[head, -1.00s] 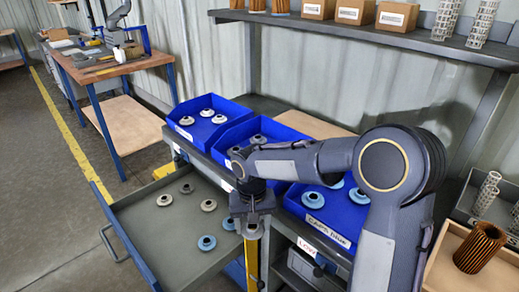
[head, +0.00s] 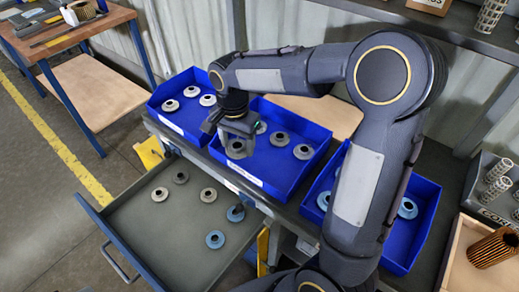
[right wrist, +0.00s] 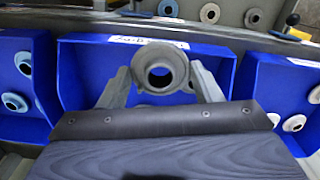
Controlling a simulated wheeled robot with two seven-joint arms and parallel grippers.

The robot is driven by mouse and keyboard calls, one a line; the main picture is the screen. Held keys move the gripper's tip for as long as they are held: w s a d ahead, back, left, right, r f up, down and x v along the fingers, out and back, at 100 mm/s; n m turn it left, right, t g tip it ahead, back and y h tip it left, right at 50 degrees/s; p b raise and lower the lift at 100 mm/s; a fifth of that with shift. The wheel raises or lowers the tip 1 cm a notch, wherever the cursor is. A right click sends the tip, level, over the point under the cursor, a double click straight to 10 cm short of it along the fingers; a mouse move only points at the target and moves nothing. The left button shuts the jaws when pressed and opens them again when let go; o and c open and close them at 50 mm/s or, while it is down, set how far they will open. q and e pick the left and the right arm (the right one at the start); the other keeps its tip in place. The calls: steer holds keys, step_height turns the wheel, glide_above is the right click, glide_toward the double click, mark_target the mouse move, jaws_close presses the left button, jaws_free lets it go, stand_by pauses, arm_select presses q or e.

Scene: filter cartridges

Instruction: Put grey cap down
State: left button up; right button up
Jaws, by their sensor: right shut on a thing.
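My right gripper (head: 237,134) is over the left part of the middle blue bin (head: 318,160), pointing down. It is shut on a grey cap (head: 236,149), a round flanged piece with a hole. In the right wrist view the grey cap (right wrist: 160,72) sits between the two fingers (right wrist: 160,84), with the bin behind it. I cannot tell whether the cap touches the bin floor. Other grey caps (head: 279,139) (head: 303,152) lie in the same bin to the right. My left gripper is not in view.
An open drawer (head: 150,235) in front holds several loose caps, pale (head: 160,194), grey (head: 180,178) and blue (head: 215,239). A left blue bin (head: 160,118) holds pale caps. A right blue bin (head: 425,215) holds blue caps. My right arm crosses over the right bin.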

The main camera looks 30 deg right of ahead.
glide_above(259, 162)
steer(key=f, duration=0.6)
steer(key=shift+s+a+f, duration=0.1)
steer(key=shift+a+f, duration=0.05)
steer(key=shift+a, duration=0.15)
steer(key=shift+d+f, duration=0.15)
steer(key=shift+f, duration=0.8)
steer(key=shift+d+f, duration=0.15)
steer(key=shift+f, duration=0.8)
steer(key=shift+f, duration=0.15)
steer(key=o, duration=0.9)
steer(key=shift+o, duration=0.2)
